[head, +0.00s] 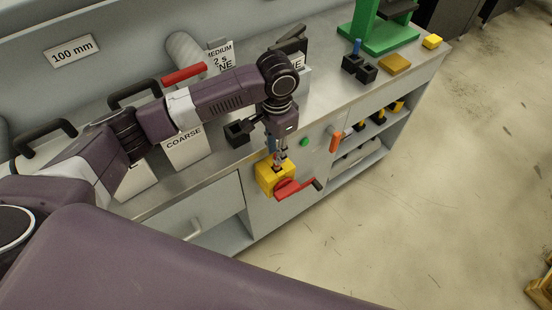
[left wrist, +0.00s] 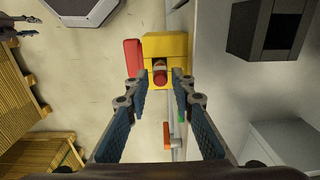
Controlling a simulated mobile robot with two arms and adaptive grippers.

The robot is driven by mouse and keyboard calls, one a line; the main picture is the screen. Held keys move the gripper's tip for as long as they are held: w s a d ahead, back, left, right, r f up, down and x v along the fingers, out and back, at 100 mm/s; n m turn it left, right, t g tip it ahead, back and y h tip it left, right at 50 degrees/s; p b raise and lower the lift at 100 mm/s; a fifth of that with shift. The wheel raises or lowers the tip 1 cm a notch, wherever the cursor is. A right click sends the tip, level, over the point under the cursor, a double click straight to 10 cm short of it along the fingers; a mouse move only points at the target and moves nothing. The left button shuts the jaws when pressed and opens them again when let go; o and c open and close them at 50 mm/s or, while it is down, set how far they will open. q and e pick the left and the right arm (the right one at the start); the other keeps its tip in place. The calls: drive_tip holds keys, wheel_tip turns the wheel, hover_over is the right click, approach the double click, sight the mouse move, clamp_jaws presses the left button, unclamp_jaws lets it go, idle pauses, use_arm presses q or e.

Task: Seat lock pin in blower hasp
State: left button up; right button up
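The yellow hasp block (head: 266,184) is on the front of the bench, with a red lever (head: 294,188) at its lower right. The block shows in the left wrist view (left wrist: 176,42) with a dark opening. A red-ended pin (left wrist: 160,78) with a pale band sits at that opening; how deep it goes is hidden. My left gripper (head: 280,156) points down just above the block. In the left wrist view its fingers (left wrist: 158,88) are apart on either side of the pin, with a visible gap on each side.
A green button (head: 304,141) and an orange handle (head: 335,141) are on the bench front, right of the block. A black holder (head: 237,133) and a COARSE-labelled bin (head: 188,152) stand on the bench behind.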

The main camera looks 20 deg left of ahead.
use_arm(q)
wheel_tip(320, 180, up, 8)
drive_tip(key=shift+f+b, duration=0.15)
drive_tip(key=shift+b, duration=0.35)
